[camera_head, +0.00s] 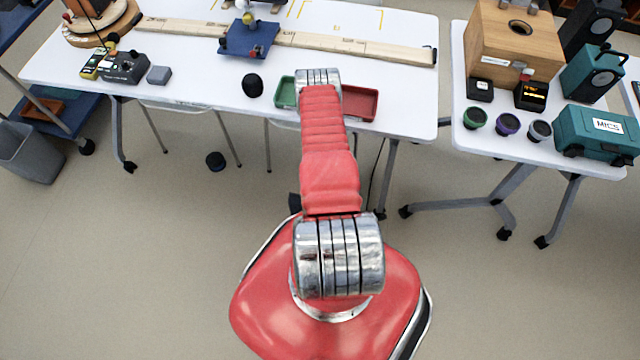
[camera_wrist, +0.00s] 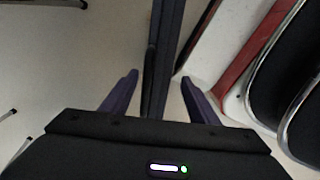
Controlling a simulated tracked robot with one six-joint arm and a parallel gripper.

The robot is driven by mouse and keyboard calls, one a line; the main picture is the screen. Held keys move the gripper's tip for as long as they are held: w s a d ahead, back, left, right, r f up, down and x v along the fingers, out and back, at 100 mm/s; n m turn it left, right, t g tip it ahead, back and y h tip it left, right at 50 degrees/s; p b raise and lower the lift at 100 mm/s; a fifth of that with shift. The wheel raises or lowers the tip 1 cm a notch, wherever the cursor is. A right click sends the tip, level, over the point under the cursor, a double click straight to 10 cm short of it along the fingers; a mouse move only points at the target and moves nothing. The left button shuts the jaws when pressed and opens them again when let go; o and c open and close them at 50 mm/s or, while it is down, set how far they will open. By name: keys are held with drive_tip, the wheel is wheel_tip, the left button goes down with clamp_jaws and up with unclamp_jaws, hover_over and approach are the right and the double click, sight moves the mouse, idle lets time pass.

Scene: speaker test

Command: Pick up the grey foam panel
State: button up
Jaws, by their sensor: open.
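A small grey-blue block (camera_head: 159,75), which looks like the grey foam panel, lies flat on the left part of the long white table in the head view. I cannot confirm that it is foam. My gripper (camera_wrist: 159,77) shows in the wrist view with its two dark fingers apart. A long dark strip (camera_wrist: 163,50) appears between and beyond the fingers; I cannot tell what it is or whether it touches them. In the head view my arm hides the gripper, and it is well to the right of the grey block.
The long white table (camera_head: 200,100) also holds a black meter box (camera_head: 124,67) beside the block, a black round object (camera_head: 252,86), a green tray (camera_head: 285,92), a red tray (camera_head: 360,102) and a wooden rail (camera_head: 350,47). A second table with instruments stands right.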

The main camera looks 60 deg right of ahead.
drive_tip(key=shift+f, duration=0.1)
drive_tip(key=f, duration=0.5)
drive_tip(key=shift+s+d, duration=0.1)
drive_tip(key=shift+d, duration=0.15)
idle(0.6)
clamp_jaws()
idle(0.6)
